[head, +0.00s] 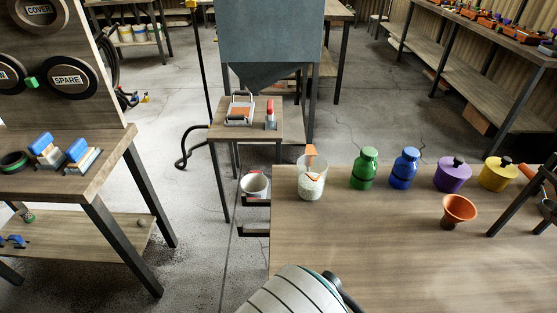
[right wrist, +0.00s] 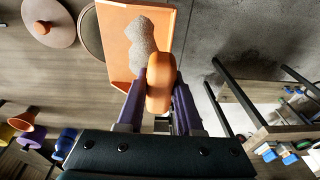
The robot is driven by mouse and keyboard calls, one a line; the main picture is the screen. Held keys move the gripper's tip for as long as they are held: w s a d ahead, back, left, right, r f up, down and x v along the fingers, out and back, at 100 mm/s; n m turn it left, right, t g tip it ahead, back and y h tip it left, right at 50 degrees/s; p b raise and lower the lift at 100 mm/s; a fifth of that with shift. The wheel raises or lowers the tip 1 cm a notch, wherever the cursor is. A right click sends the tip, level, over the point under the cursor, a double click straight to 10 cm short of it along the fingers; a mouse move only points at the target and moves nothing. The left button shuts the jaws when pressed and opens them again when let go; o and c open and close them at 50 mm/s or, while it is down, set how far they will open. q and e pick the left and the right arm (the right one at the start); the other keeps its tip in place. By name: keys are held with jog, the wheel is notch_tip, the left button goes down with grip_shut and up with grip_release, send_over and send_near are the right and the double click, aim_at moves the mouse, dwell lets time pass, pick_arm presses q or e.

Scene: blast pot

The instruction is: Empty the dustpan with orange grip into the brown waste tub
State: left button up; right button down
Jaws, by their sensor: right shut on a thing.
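In the right wrist view my right gripper (right wrist: 160,95) is shut on the orange grip (right wrist: 160,82) of the dustpan. The dustpan's flat orange pan (right wrist: 115,45) extends beyond the fingers, with a heap of grey grains (right wrist: 141,45) on it. A round brown thing with a dark rim (right wrist: 92,35) lies partly hidden behind the pan; it may be the waste tub, but I cannot tell. Beside it is a brown disc-shaped lid (right wrist: 62,32) with an orange knob. Neither the dustpan nor my grippers show in the head view.
The wooden table (head: 400,265) holds a clear beaker of white grains (head: 312,184), a green bottle (head: 364,170), a blue bottle (head: 405,170), purple (head: 452,176) and yellow (head: 498,174) lidded pots and an orange funnel (head: 459,208). A white bucket (head: 254,185) sits beyond its left edge.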

jog(key=d+r+y+b, duration=0.3)
jog(key=d+y, duration=0.5)
jog(key=d, duration=0.1)
jog(key=shift+w+r+m+y+b, duration=0.2)
jog(key=shift+r+m+y+b, duration=0.15)
jog(key=shift+r+m+y, duration=0.05)
dwell(0.4)
dwell(0.9)
dwell(0.3)
